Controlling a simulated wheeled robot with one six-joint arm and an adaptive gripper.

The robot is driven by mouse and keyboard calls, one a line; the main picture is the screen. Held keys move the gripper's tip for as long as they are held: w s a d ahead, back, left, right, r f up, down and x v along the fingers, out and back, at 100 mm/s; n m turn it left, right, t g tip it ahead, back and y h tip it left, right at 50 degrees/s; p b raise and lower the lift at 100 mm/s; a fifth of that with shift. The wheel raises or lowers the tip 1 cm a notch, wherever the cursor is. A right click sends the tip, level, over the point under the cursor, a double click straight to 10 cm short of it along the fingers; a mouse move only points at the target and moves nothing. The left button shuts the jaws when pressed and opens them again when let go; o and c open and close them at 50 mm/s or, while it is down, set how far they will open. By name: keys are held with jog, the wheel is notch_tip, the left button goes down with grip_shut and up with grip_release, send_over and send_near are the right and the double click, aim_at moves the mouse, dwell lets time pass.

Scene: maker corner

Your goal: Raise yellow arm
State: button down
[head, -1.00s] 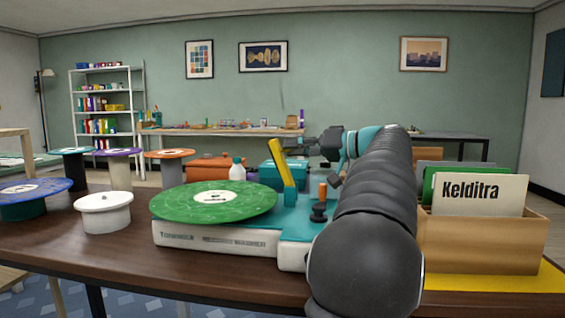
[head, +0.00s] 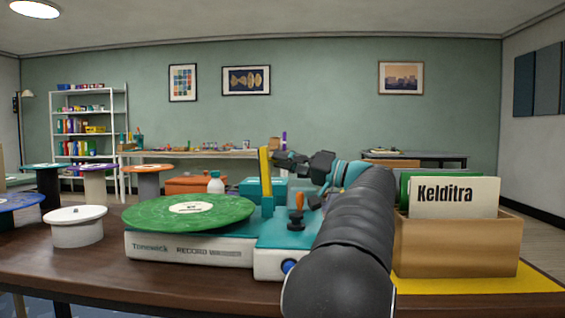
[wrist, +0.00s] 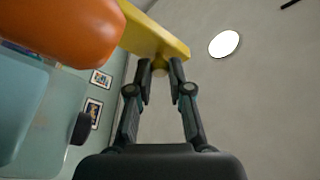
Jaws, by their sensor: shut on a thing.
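The yellow arm (head: 265,172) stands almost upright on the teal deck of the record washer (head: 190,249). A green record (head: 160,215) with a white label lies flat on the washer. My gripper (head: 278,158) reaches in from the right to the upper part of the yellow arm. In the wrist view, my gripper (wrist: 161,66) is shut on a small yellow knob at the underside of the yellow arm (wrist: 152,36). An orange-topped part (head: 299,202) stands on the washer; a large orange shape (wrist: 70,28) fills the upper left of the wrist view.
A wooden box (head: 456,247) with record sleeves stands on a yellow mat (head: 475,286) at the right. A white round container (head: 75,232) stands left of the washer. A white bottle (head: 215,183) and a teal box (head: 250,187) are behind it.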

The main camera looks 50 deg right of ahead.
jog(key=c, duration=1.1)
grip_release()
jog(key=shift+o, duration=0.2)
notch_tip(320, 180, up, 10)
